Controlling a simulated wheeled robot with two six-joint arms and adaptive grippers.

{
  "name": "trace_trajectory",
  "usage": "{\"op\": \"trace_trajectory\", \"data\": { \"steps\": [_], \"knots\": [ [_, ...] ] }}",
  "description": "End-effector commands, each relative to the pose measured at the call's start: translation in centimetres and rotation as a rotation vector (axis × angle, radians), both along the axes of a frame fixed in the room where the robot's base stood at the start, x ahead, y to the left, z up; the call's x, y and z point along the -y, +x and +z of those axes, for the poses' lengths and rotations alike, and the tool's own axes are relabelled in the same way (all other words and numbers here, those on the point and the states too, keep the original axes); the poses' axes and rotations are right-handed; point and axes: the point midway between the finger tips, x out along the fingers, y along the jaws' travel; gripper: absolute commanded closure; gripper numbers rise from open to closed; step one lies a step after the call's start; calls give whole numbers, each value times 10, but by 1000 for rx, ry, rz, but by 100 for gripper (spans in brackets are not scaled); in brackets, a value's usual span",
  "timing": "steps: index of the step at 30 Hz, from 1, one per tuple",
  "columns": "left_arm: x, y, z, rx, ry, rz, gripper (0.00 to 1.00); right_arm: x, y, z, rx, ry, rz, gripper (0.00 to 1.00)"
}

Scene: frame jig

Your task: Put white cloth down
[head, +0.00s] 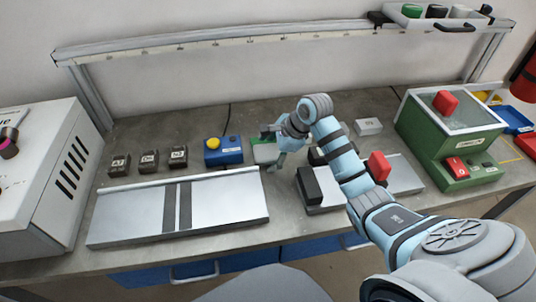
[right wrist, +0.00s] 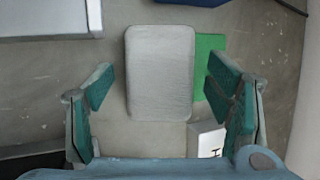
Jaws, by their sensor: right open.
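The white cloth (right wrist: 160,75) is a pale, rounded rectangular pad in the right wrist view. It lies between the fingers of my right gripper (right wrist: 163,88), with clear gaps on both sides. A green piece (right wrist: 209,62) shows right beside it, partly hidden by a finger; it also shows in the head view (head: 265,153). In the head view my right gripper (head: 275,147) is open above the bench, just right of the blue button box, and largely hides the cloth. My left gripper is not in view.
The blue box with a yellow button (head: 223,152) stands left of the gripper. A silver plate (head: 225,205) lies in front. A black block (head: 309,185) and a green machine (head: 440,135) are to the right. A small white labelled block (right wrist: 206,140) lies near the cloth.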

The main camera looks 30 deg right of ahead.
Motion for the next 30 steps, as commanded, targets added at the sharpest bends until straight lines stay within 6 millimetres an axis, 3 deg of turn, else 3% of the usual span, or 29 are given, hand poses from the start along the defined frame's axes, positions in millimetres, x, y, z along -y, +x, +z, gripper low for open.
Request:
{"op": "trace_trajectory", "data": {
  "steps": [1,9,12,19,23,26,30],
  "knots": [
    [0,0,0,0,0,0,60,0,0,0,0,0,0,27],
    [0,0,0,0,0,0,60,0,0,1,0,0,0,70],
    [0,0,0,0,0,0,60,0,0,1,0,0,0,78],
    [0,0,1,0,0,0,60,0,0,3,0,0,0,78],
    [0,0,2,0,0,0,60,0,1,16,3,0,0,78],
    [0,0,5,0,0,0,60,0,1,37,5,0,2,78],
    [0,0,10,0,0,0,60,1,1,88,9,-1,0,78]
  ]
}}
